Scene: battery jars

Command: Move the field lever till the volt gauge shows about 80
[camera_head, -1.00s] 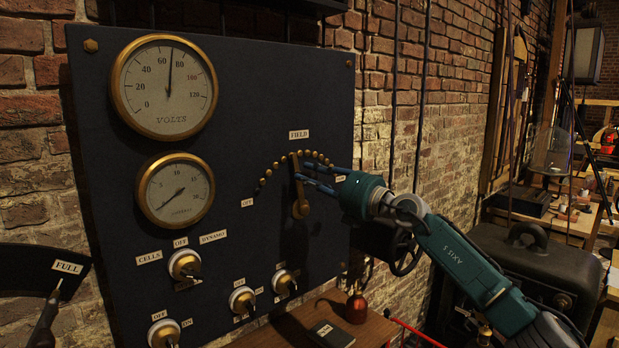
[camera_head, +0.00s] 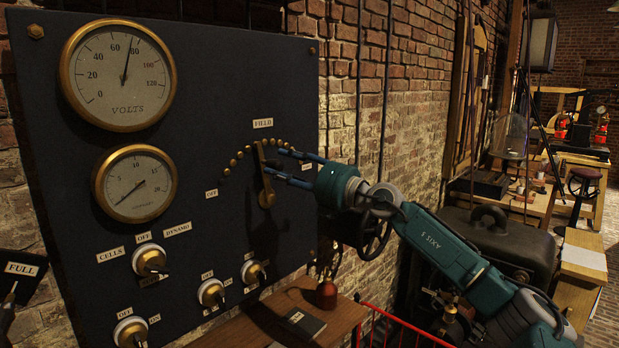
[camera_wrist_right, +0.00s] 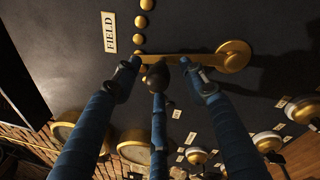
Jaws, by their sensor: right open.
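The volt gauge (camera_head: 118,76) is a brass-rimmed dial at the upper left of the dark panel. Its needle stands between 60 and 80, close to 80. The field lever (camera_head: 263,170) is a brass arm pointing nearly straight up from its pivot, below the FIELD label and an arc of brass studs. My right gripper (camera_head: 273,162) is at the lever from the right, with blue fingers open. In the right wrist view, the brass lever (camera_wrist_right: 190,61) lies across the fingertips, and its dark knob (camera_wrist_right: 155,76) sits between them; contact is unclear. My left gripper is out of view.
A second gauge (camera_head: 135,184) and several rotary switches (camera_head: 149,261) are on the panel. A small shelf (camera_head: 340,313) below holds a dark book (camera_head: 297,322) and a red bottle (camera_head: 326,294). A black handwheel (camera_head: 374,236) is beneath my right wrist.

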